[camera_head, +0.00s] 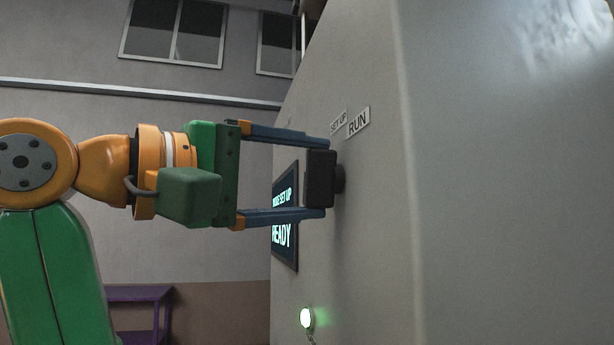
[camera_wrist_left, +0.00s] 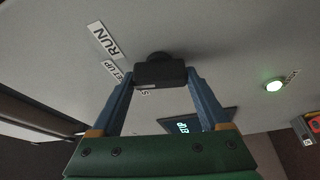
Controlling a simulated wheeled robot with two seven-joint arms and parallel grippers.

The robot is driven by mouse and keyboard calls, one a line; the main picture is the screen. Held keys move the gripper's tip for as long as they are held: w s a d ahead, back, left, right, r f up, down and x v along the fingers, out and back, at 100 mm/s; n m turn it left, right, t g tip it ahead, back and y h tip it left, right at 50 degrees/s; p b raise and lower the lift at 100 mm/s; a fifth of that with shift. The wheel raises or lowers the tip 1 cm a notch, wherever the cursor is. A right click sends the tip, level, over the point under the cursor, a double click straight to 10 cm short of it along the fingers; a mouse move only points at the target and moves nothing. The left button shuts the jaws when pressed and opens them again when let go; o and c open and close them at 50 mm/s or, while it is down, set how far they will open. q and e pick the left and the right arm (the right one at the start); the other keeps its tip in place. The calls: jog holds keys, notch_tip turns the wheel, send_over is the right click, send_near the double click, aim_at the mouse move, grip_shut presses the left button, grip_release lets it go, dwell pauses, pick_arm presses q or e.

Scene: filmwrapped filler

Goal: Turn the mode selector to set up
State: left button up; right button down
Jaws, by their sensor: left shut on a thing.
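The mode selector is a black knob (camera_head: 319,180) on the grey machine panel (camera_head: 350,270). It also shows in the left wrist view (camera_wrist_left: 160,73). My left gripper (camera_head: 328,178) reaches it from the left and is shut on the knob, one blue finger above and one below. The SET UP label (camera_head: 339,122) and the RUN label (camera_head: 358,122) sit just above the knob. A dark display (camera_head: 285,216) behind the fingers is partly covered; I can read "SET UP" and "READY" on it. My right gripper is not in view.
A lit green lamp (camera_head: 306,317) sits low on the panel, and in the left wrist view (camera_wrist_left: 274,85) too. A purple table (camera_head: 140,295) stands at the lower left, behind my arm. The panel's corner edge is to the right of the knob.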

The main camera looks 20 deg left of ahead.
pick_arm(q)
jog(key=shift+n+g+y, duration=0.4)
jog(key=shift+n, duration=0.7)
jog(key=o, duration=1.2)
jog(key=shift+a, duration=0.1)
jog(key=shift+o, duration=0.2)
jog(key=shift+s+a, duration=0.1)
jog(key=shift+a, duration=0.05)
